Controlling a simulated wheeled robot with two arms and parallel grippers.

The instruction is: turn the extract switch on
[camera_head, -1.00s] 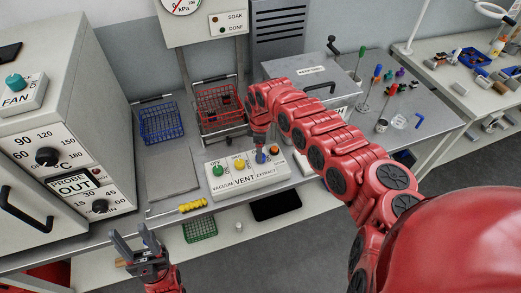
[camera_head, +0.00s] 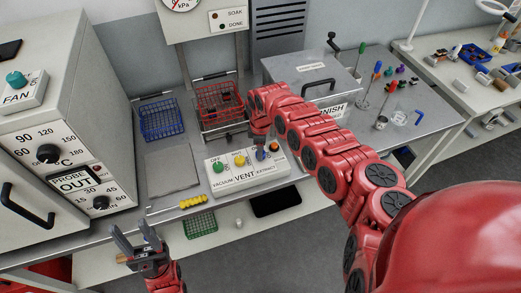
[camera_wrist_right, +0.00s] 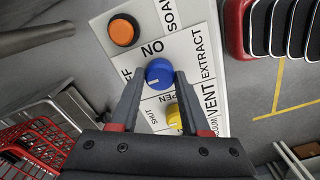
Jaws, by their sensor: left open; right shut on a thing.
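The white switch panel (camera_head: 226,184) lies on the bench, with a green knob (camera_head: 218,167), a yellow knob (camera_head: 239,160), a blue knob (camera_head: 260,155) and an orange button (camera_head: 274,146). The blue knob carries the EXTRACT label and also shows in the right wrist view (camera_wrist_right: 159,73), with OFF and ON lettering beside it. My right gripper (camera_wrist_right: 159,78) is shut on the blue knob, one finger on each side. In the head view the arm partly hides the knob. My left gripper (camera_head: 134,240) is open and empty in front of the bench's front edge.
A red wire basket (camera_head: 220,108) stands behind the panel, and a blue basket (camera_head: 161,119) is further left. The oven-like cabinet (camera_head: 60,120) fills the left side.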

